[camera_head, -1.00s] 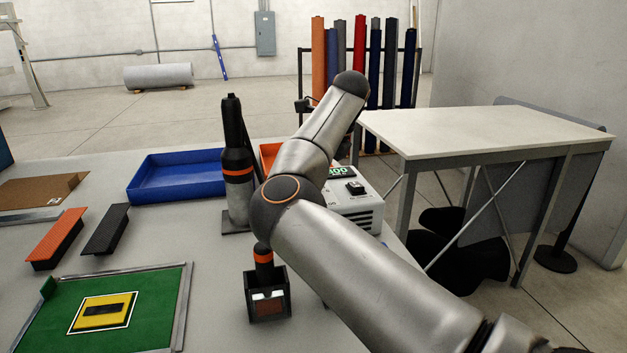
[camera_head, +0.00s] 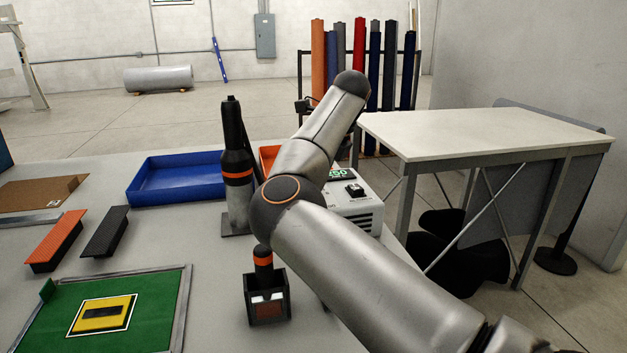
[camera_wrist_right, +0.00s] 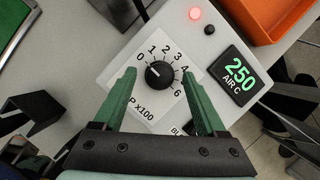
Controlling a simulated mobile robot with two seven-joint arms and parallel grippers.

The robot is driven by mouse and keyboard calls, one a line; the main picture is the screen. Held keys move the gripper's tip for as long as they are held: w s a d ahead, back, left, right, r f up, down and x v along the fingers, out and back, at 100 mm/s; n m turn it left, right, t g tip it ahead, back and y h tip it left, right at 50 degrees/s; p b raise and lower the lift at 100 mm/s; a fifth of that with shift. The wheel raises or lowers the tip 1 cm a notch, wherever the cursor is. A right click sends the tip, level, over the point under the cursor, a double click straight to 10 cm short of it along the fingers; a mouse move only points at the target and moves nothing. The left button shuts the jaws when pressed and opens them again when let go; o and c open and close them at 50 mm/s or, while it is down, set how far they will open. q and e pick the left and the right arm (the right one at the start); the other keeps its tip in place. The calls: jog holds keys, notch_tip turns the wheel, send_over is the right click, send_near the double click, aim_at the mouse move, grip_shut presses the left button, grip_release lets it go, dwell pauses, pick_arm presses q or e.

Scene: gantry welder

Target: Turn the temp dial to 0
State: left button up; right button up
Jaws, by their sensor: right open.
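The temp dial (camera_wrist_right: 158,74) is a round black knob on a white scale numbered 0 to 6, on the white welder unit (camera_wrist_right: 115,78). A small white mark shows on the knob; I cannot tell exactly which number it faces. The display (camera_wrist_right: 241,74) beside it reads 250 AIR C in green. My right gripper (camera_wrist_right: 158,76) is open, its green fingers on either side of the dial with gaps to the knob. The unit also shows in the head view (camera_head: 362,213), partly behind my right arm, which hides the gripper there. My left gripper is out of view.
A black welding tool (camera_head: 237,165) stands left of the unit, near a blue tray (camera_head: 165,190). An orange bin (camera_wrist_right: 268,18) lies beyond the unit. A small dark holder (camera_head: 267,305) stands nearer. A red light (camera_wrist_right: 194,13) glows on the unit.

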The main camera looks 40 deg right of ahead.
jog(key=v, duration=1.2)
jog(key=shift+d, duration=0.1)
